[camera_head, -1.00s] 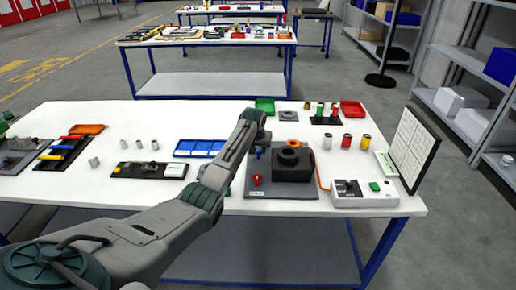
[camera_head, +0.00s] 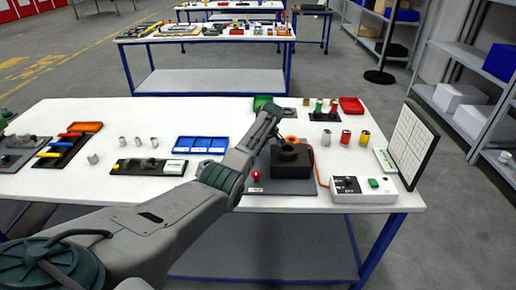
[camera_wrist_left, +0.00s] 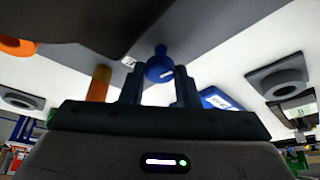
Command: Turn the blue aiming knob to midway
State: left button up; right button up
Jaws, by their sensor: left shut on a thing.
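The blue aiming knob (camera_wrist_left: 160,66) shows in the left wrist view, with a pale mark on its face. It sits between the two dark fingers of my left gripper (camera_wrist_left: 159,88), which is shut on it. In the head view my left arm reaches over the grey base plate (camera_head: 284,187) beside the black block (camera_head: 292,166). The arm hides the knob there. The knob's exact angle cannot be read. My right gripper is not in view.
A red knob (camera_head: 256,175) stands on the plate's left side. A blue tray (camera_head: 201,145) lies to the left. The table's front middle is clear.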

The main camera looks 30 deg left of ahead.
pick_arm(q)
jog(key=shift+n+g+b, duration=0.3)
jog(key=shift+n+b, duration=0.15)
jog(key=shift+n, duration=0.35)
jog(key=o, duration=0.9)
jog(key=shift+o, duration=0.2)
jog(key=w+b+v, duration=0.1)
jog(key=b+v, duration=0.1)
jog(key=v, duration=0.8)
jog(key=shift+s+d+r, duration=0.25)
jog(key=shift+s+r, duration=0.15)
